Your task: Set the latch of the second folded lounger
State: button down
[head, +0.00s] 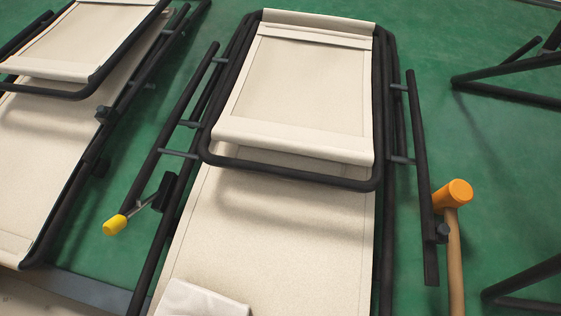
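A folded lounger (295,235) with cream fabric and a black tube frame fills the middle of the head view. Its upper panel (300,85) lies folded over the lower one. On its left side, a short grey lever with a yellow tip (115,225) sticks out down-left from a black block (166,191) on the frame; it looks like the latch. Another folded lounger (62,135) stands at the left, partly cut off. The frames do not show which one counts as second. My gripper is not in view.
A mallet with an orange head (453,194) and wooden handle (455,260) is just right of the middle lounger's side rail (421,180). A folded pale cloth (203,299) lies on the lower panel. Black tubes (510,92) stand at the right. Green floor shows between them.

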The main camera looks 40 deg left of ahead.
aim_at(112, 226)
jog(key=u, duration=1.85)
jog(key=k+j+z, duration=0.1)
jog(key=k, duration=0.25)
jog(key=k+j+z, duration=0.1)
jog(key=k, duration=0.25)
jog(key=j, duration=0.1)
